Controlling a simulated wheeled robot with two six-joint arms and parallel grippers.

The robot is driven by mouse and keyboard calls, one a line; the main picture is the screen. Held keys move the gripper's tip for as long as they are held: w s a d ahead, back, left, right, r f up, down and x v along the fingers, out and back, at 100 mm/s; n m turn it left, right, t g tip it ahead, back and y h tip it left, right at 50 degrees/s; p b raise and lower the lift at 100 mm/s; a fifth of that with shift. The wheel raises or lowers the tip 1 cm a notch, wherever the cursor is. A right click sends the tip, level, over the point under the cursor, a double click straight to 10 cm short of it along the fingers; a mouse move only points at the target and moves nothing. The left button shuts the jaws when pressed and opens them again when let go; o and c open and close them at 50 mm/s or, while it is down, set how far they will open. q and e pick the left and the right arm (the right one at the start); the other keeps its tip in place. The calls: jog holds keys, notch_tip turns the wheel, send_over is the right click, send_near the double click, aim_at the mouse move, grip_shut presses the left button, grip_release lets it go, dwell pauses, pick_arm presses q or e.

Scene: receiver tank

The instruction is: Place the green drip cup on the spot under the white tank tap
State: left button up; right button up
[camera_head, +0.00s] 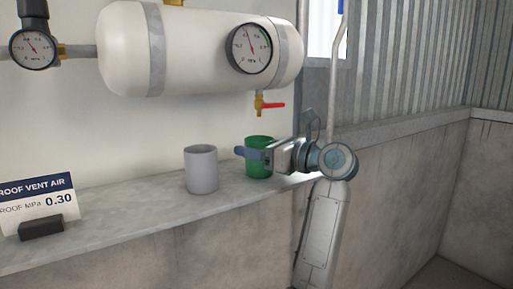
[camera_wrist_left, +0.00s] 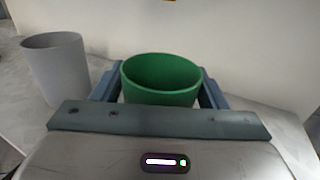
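The green drip cup (camera_head: 259,160) is upright at the ledge's right end, below the white tank's tap (camera_head: 262,104). It also shows in the left wrist view (camera_wrist_left: 160,82), open end up and looking empty. My left gripper (camera_head: 254,154) has one finger on each side of the cup, with no clear gap, and looks shut on it. In the left wrist view the gripper (camera_wrist_left: 160,85) frames the cup. The fingers hide part of its sides. I cannot tell whether its base touches the ledge, and the spot beneath is hidden. My right gripper is not in view.
A grey cup (camera_head: 201,169) stands left of the green cup, also in the left wrist view (camera_wrist_left: 56,70). The white tank (camera_head: 200,50) with its gauge hangs above. A sign (camera_head: 40,205) stands far left on the narrow ledge (camera_head: 130,219); the ledge between is clear.

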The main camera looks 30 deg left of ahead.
pick_arm(q)
jog(key=shift+o, duration=0.9)
jog(key=shift+r, duration=0.2)
jog(key=shift+d+f, duration=0.2)
jog(key=shift+d, duration=0.1)
jog(key=d+b, duration=0.3)
jog(key=d, duration=0.1)
jog(key=d+b, duration=0.3)
jog(key=d, duration=0.2)
jog(key=shift+w+f, duration=0.1)
jog(key=shift+f, duration=0.1)
jog(key=d+b, duration=0.1)
jog(key=b, duration=0.3)
jog(key=d+b, duration=0.1)
jog(key=b, duration=0.4)
jog(key=shift+d+r, duration=0.15)
jog(key=shift+r, duration=0.2)
jog(key=shift+c, duration=0.5)
